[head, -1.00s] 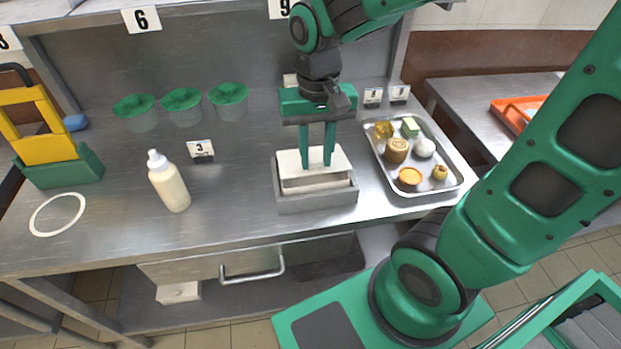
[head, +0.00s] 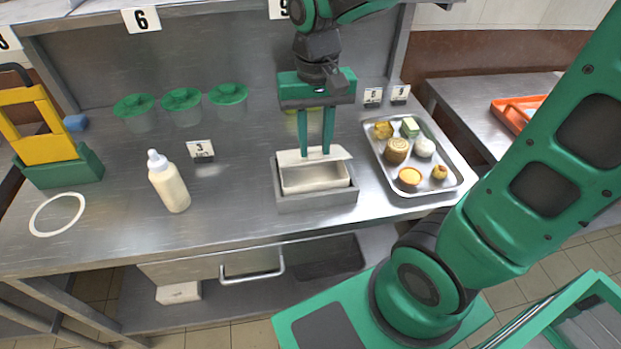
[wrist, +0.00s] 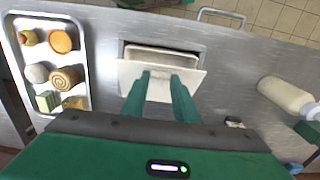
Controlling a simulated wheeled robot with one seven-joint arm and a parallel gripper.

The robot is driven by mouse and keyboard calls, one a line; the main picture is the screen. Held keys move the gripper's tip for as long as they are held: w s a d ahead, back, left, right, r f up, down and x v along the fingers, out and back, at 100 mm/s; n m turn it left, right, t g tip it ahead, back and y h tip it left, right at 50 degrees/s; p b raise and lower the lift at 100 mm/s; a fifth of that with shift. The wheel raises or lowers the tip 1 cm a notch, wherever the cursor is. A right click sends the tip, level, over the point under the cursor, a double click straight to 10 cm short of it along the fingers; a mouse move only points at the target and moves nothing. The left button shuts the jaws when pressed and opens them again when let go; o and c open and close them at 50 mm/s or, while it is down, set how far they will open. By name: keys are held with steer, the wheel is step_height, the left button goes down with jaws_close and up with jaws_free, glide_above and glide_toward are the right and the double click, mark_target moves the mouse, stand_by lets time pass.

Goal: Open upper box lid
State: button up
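The upper box (head: 315,197) is a grey rectangular tray with a pale inner container (head: 315,178) on the front half of the counter. Its pale lid (head: 290,157) sits toward the back of the box, leaving the front part of the inside exposed. The lid also shows in the wrist view (wrist: 160,86), with the open strip of the box (wrist: 160,56) beyond it. My gripper (head: 316,152) points down with its two green fingers apart, their tips at the lid.
A metal tray of food (head: 420,188) stands close to the right of the box. A cream bottle (head: 170,185) stands to the left, with a white ring (head: 57,232) farther left. Several green-lidded cups (head: 182,103) are behind. A drawer handle (head: 252,277) shows below the counter.

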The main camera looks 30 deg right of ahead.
steer(key=shift+w+r, duration=0.1)
steer(key=shift+w+d+r, duration=0.1)
steer(key=shift+w+r, duration=0.25)
steer(key=shift+r, duration=0.05)
steer(key=shift+w+r, duration=0.1)
steer(key=shift+w, duration=0.05)
steer(key=shift+w+d+r, duration=0.15)
steer(key=shift+w+r, duration=0.15)
steer(key=shift+w, duration=0.2)
steer(key=shift+w+d+r, duration=0.15)
steer(key=shift+w+r, duration=0.2)
steer(key=shift+w, duration=0.1)
steer(key=shift+c, duration=0.3)
steer(key=shift+w, duration=0.15)
